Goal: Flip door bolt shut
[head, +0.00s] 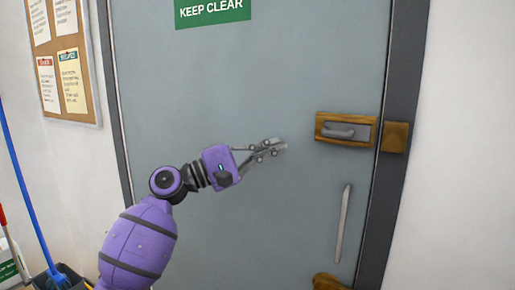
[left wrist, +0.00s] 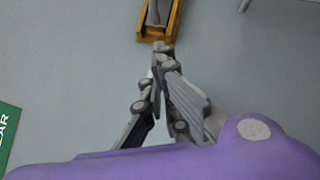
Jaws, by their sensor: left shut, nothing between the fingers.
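The door bolt is a grey bolt (head: 340,133) in a brown, brass-like housing (head: 329,119) on the right part of the grey door (head: 250,80). Its brown keeper (head: 395,137) is on the dark frame to the right. A grey gap shows between the bolt's right end and the keeper side. My left gripper (head: 281,147) is shut and empty, left of the housing and slightly lower, apart from it in the head view. In the left wrist view, the fingertips (left wrist: 160,50) appear just below the housing's end (left wrist: 146,37), with the bolt (left wrist: 154,14) above. My right gripper is not in view.
A long grey handle (head: 343,222) is below the bolt, and a brown fitting (head: 327,282) is at the bottom. A green sign (head: 212,11) is at the top. A cork board (head: 66,60) and a blue pole (head: 28,190) are at the left.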

